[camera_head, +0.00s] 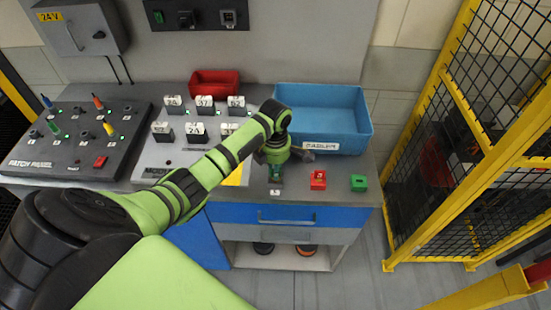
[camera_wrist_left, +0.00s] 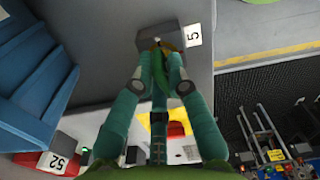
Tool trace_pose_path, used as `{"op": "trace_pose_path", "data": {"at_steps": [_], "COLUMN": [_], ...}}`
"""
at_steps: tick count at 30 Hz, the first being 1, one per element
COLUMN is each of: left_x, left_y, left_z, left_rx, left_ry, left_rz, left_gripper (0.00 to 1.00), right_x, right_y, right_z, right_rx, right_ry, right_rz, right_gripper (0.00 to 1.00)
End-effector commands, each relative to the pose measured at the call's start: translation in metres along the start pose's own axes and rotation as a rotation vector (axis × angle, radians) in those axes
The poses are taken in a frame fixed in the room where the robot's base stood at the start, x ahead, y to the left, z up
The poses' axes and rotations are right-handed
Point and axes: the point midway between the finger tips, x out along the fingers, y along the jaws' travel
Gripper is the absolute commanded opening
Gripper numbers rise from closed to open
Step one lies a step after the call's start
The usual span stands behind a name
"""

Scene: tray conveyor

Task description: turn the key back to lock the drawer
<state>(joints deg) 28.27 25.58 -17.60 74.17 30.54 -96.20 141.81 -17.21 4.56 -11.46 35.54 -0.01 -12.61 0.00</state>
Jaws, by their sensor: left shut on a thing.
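My left gripper (camera_head: 276,174) reaches down to the front of the bench top, and its fingers partly hide what is there. The key's exact turn angle is hard to tell. The blue drawer (camera_head: 240,214) below the bench top looks closed, with a bar handle (camera_head: 287,221). My right gripper is in neither view.
A blue bin (camera_head: 366,118) stands behind the gripper. A panel with numbered tags (camera_head: 196,129) and a patch panel (camera_head: 85,140) lie left. Yellow fencing (camera_head: 448,130) stands right.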

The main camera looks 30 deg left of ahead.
Motion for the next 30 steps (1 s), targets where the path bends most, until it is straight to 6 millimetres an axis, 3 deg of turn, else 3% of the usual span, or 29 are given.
{"op": "trace_pose_path", "data": {"at_steps": [7, 8, 9, 10, 22, 26, 30], "left_x": [0.000, 0.000, 0.000, 0.000, -0.005, -0.023, -0.055], "left_y": [0.000, 0.000, 0.000, 0.000, 0.000, 0.001, 0.001], "left_z": [0.000, 0.000, 0.000, 0.000, 0.000, 0.001, 0.001], "left_rx": [-0.061, -0.061, -0.060, -0.060, -0.057, -0.057, -0.057], "left_ry": [0.000, 0.000, 0.000, 0.000, -0.001, -0.004, -0.006], "left_rz": [0.000, 0.000, 0.000, 0.000, 0.001, 0.003, 0.004], "left_gripper": [0.00, 0.24, 0.40, 0.43, 0.43, 0.43, 0.43], "right_x": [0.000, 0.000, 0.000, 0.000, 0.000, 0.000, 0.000], "right_y": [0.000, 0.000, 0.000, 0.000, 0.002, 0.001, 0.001], "right_z": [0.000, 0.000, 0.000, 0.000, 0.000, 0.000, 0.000], "right_rx": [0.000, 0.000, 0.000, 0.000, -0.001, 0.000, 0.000], "right_ry": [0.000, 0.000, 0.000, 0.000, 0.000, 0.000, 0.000], "right_rz": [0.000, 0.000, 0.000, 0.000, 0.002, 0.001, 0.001], "right_gripper": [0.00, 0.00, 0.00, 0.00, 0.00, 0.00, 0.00]}}
